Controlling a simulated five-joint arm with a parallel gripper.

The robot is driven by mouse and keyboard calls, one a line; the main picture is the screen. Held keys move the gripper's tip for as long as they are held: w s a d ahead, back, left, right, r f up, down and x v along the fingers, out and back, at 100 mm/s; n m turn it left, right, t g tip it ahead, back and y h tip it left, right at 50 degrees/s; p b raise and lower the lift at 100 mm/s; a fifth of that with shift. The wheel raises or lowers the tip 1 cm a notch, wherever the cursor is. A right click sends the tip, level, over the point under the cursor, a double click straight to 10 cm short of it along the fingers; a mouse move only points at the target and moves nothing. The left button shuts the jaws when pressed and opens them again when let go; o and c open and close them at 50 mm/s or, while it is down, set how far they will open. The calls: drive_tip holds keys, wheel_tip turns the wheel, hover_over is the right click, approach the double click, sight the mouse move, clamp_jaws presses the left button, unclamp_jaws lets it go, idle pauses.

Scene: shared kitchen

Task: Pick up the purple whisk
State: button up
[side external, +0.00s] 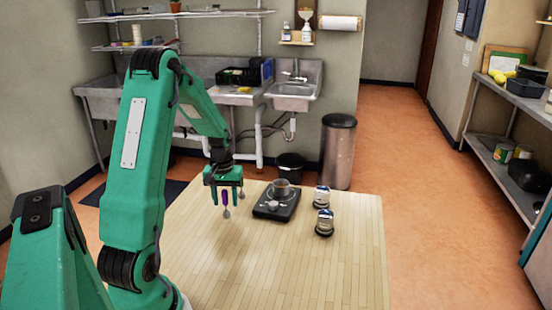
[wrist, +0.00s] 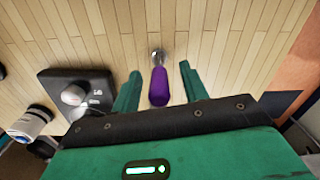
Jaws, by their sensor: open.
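The purple whisk (side external: 225,198) is below my gripper over the left part of the wooden table, its purple handle up and its metal end down. In the wrist view the whisk (wrist: 158,88) shows its handle between my two fingers, with its metal end farther off. My gripper (side external: 228,195) points down with a finger on each side of the handle. In the wrist view my gripper (wrist: 159,84) is open, with a gap between the handle and each finger. I cannot tell whether the whisk's lower end touches the table.
Two lidded jars (side external: 322,197) (side external: 325,222) stand farther right. The front of the wooden table (side external: 290,270) is clear. A bin (side external: 338,150) and a sink (side external: 293,95) are behind.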

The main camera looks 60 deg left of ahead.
clamp_jaws()
drive_tip(key=shift+r, duration=0.15)
idle(0.4)
drive_tip(key=shift+r, duration=0.5)
drive_tip(key=r, duration=0.3)
drive_tip(key=shift+w+d+r, duration=0.1)
drive_tip(key=shift+w+d, duration=0.05)
drive_tip(key=shift+d, duration=0.1)
drive_tip(key=w+d+r, duration=0.2)
drive_tip(key=d+r, duration=0.4)
drive_tip(key=d, duration=0.5)
drive_tip(key=shift+w+r, duration=0.25)
drive_tip(key=shift+w, duration=0.05)
drive_tip(key=shift+a, duration=0.1)
